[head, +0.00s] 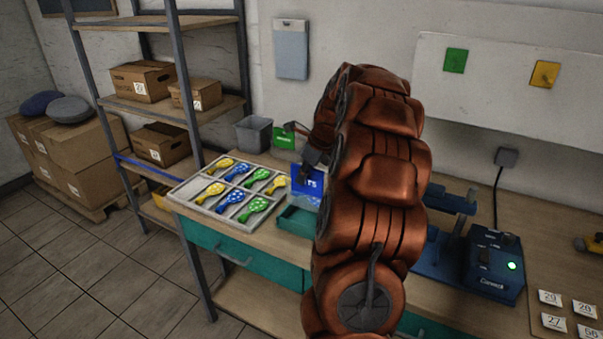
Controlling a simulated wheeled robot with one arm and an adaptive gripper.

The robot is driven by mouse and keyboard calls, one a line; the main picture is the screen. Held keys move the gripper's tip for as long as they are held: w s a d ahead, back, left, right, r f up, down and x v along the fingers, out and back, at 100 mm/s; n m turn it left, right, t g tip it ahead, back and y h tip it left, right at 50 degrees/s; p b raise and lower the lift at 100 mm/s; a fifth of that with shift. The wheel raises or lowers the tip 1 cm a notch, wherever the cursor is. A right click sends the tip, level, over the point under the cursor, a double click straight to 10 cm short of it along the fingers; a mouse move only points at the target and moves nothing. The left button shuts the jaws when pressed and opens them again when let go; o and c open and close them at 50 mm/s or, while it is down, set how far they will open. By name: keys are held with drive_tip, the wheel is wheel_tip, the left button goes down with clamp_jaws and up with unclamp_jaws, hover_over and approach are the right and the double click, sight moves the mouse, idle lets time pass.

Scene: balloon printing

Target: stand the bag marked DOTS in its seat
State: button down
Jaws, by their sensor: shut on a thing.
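A blue bag (309,183) hangs upright over the workbench, left of my arm. Only its last letters, like "TS", show; my arm hides part of it. My gripper (308,163) is shut on its top edge. A teal open holder (293,222) sits on the bench just below and in front of the bag, its right part hidden behind my arm. I cannot tell whether the bag's bottom touches anything. A green bag or card (284,137) with white lettering stands farther back.
A white tray (184,193) with yellow, blue and green patterned balloons lies left of the holder. A grey bin (254,134) stands behind. A blue machine (497,265) with a lit green light and number cards (554,322) are at right. Shelves with cartons stand left.

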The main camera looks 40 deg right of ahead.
sight(306, 194)
drive_tip(key=shift+a+f+b, duration=0.1)
drive_tip(key=shift+f+b, duration=1.8)
drive_tip(key=shift+f, duration=2.4)
drive_tip(key=c, duration=1.1)
unclamp_jaws()
drive_tip(key=shift+c, duration=0.2)
drive_tip(key=shift+r, duration=0.1)
wheel_tip(306, 194, up, 7)
drive_tip(key=a+p, duration=0.2)
drive_tip(key=p, duration=0.1)
drive_tip(key=shift+s+a, duration=0.4)
drive_tip(key=shift+s, duration=0.05)
drive_tip(key=shift+a, duration=0.1)
